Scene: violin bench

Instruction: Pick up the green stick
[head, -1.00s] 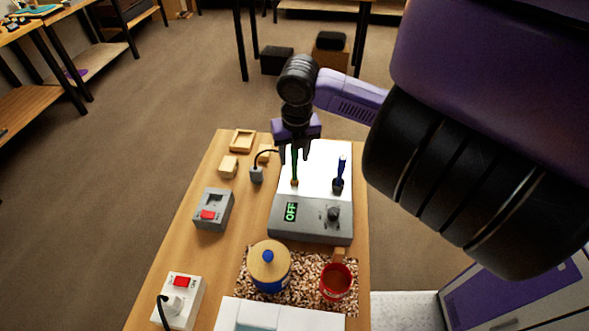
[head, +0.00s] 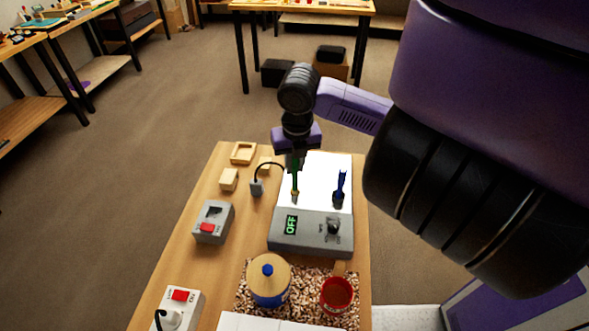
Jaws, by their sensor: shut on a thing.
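The green stick (head: 295,181) stands about upright over the white plate of a grey device (head: 312,232) whose display reads OFF. Its lower end is tan and is at the plate; I cannot tell whether it touches. My gripper (head: 296,163) points down from above and is shut on the upper part of the stick, hiding its top. A blue stick (head: 340,187) stands on the same plate to the right, apart from my gripper.
Left of the device are a grey switch box (head: 213,222), a small grey plug (head: 257,187) with a black cable, and wooden blocks (head: 229,179). In front are a blue jar with a tan lid (head: 269,279) and a red mug (head: 337,294) on a speckled mat.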

